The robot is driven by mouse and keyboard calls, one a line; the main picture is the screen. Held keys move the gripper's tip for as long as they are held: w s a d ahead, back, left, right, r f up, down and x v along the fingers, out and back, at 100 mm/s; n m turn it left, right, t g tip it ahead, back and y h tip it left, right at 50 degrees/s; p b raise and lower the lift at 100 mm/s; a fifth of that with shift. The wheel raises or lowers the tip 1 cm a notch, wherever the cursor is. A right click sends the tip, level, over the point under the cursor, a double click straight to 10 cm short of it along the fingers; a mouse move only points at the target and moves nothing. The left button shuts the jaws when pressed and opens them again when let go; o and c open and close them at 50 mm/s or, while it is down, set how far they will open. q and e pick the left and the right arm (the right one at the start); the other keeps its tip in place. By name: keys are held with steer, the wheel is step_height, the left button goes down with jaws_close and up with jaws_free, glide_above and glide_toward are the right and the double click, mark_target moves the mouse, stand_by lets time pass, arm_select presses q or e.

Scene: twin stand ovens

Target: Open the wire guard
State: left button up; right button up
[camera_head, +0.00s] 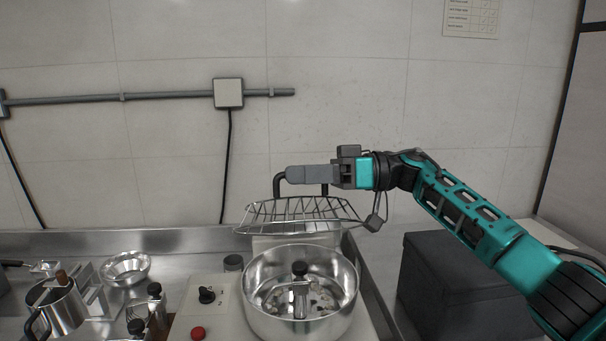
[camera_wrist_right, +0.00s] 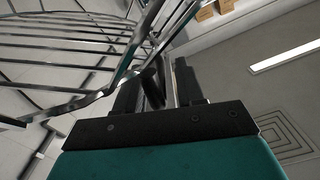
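The wire guard (camera_head: 300,209), a cage of thin metal wires, is raised and tilted above the steel mixing bowl (camera_head: 258,304) in the head view. Its wires also show at the left of the right wrist view (camera_wrist_right: 60,55). A black handle (camera_head: 279,186) rises from the guard. My right gripper (camera_head: 300,173) is at this handle, its fingers pointing left. In the wrist view the fingers (camera_wrist_right: 158,88) stand apart with the dark handle (camera_wrist_right: 152,88) between them, and a gap shows beside it. Firm contact cannot be seen. My left gripper is not in view.
A mixing tool (camera_head: 300,290) stands in the bowl. A control panel with a black knob (camera_head: 206,295) and red button (camera_head: 198,333) is left of it. Small bowl (camera_head: 126,267) and a pot (camera_head: 62,308) stand further left. A dark box (camera_head: 440,285) is at right.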

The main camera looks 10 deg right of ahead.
steer(key=d+b, duration=0.1)
steer(key=d, duration=1.2)
steer(key=shift+c, duration=0.4)
